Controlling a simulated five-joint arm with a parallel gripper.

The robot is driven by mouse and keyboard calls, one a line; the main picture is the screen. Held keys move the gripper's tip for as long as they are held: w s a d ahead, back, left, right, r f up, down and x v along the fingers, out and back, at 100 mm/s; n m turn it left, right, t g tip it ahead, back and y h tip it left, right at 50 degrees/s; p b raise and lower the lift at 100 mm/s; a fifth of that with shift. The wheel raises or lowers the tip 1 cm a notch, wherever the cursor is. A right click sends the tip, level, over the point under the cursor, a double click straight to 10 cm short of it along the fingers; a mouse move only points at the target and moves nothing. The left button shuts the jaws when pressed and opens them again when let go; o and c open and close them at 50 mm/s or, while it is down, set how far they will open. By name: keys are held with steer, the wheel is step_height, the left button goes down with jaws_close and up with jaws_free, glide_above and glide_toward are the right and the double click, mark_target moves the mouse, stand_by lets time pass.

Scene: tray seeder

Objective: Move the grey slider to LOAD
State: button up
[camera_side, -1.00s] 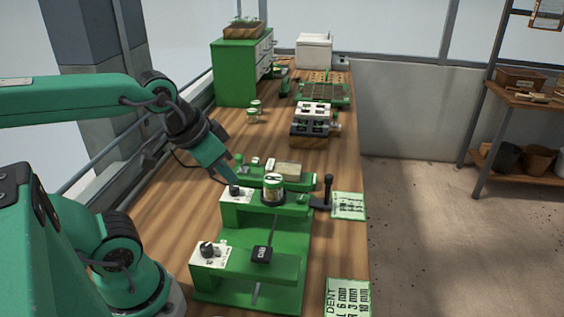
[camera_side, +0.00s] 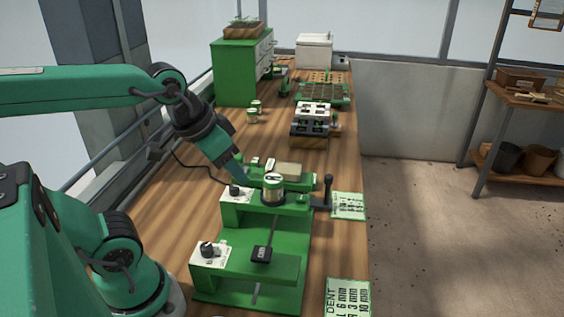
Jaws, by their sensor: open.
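The green seeder (camera_side: 243,287) stands on the bench in front of my arm. A dark block with small pale lettering (camera_side: 262,254) sits on its lower deck, in line with a thin grey rail (camera_side: 275,224). I cannot tell which part is the grey slider, and no LOAD mark is readable. Dark knobs sit on an upper white plate (camera_side: 228,195) and a lower white plate (camera_side: 205,260). My gripper (camera_side: 240,178) points down just behind the upper knob (camera_side: 235,189). It is open; its tips are small, and contact is unclear.
A black lever (camera_side: 327,192) rises at the right. Behind are a green part with a tan block (camera_side: 288,169) and a black-and-white device (camera_side: 313,115).

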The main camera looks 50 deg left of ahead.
steer(key=w+r+g, duration=0.1)
steer(key=w+r, duration=0.1)
steer(key=w, duration=0.5)
steer(key=g, duration=0.4)
glide_above(329, 176)
steer(key=f, duration=0.9)
steer(key=shift+s+f, duration=0.25)
steer(key=shift+f, duration=0.15)
steer(key=shift+w+f, duration=0.35)
steer(key=shift+f, duration=0.05)
steer(key=shift+f, duration=3.9)
